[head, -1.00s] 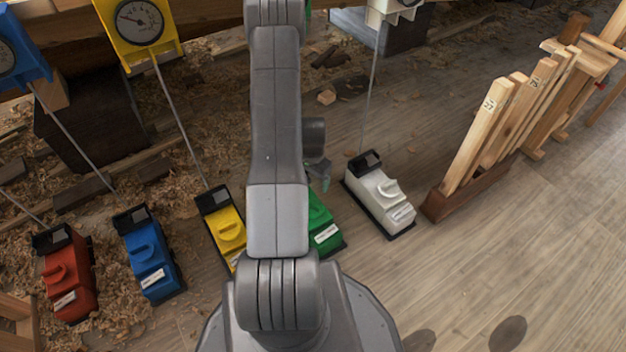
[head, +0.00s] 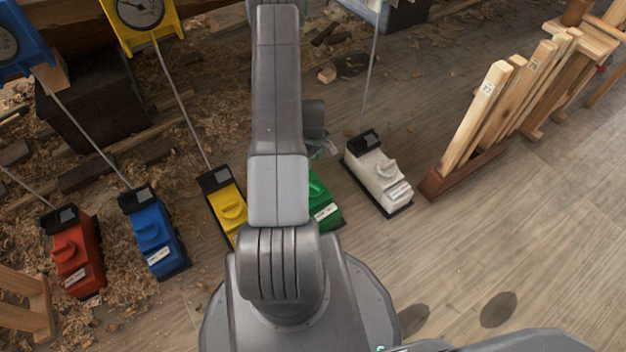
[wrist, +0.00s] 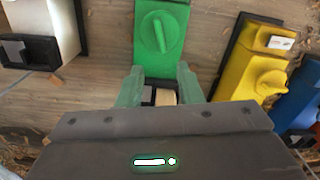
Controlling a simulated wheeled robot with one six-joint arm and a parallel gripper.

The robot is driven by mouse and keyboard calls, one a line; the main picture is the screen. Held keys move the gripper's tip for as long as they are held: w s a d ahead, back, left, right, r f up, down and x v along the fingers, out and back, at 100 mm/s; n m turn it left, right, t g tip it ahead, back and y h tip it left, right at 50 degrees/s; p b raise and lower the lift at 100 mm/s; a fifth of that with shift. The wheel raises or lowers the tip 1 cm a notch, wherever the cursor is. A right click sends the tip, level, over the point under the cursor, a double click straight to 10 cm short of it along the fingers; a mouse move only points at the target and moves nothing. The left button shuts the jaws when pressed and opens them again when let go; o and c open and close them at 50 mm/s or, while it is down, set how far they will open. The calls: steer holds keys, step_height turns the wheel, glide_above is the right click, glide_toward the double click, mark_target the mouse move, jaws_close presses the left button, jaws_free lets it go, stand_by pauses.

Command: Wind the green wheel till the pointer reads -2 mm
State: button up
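The green unit (head: 325,209) stands on the floor, partly hidden behind my arm in the head view. In the wrist view its green body (wrist: 146,62) carries a round green wheel (wrist: 159,32) with a raised bar across it. My gripper (wrist: 159,84) is open; its two translucent green fingers are apart, below the wheel in the picture, with nothing held. A black part and a pale tan patch show between the fingers. In the head view my gripper (head: 322,150) is small and partly hidden by the arm. The green unit's dial and pointer are not in view.
A white unit (head: 380,178) stands right of the green one; yellow (head: 228,207), blue (head: 155,240) and red (head: 76,258) units stand left. Thin rods rise from several units. A wooden rack (head: 440,182) holds upright boards at right.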

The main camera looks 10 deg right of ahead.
steer(key=shift+n, duration=0.8)
step_height(320, 180, down, 14)
steer(key=b, duration=0.4)
steer(key=shift+r, duration=0.1)
steer(key=shift+c, duration=0.4)
jaws_close()
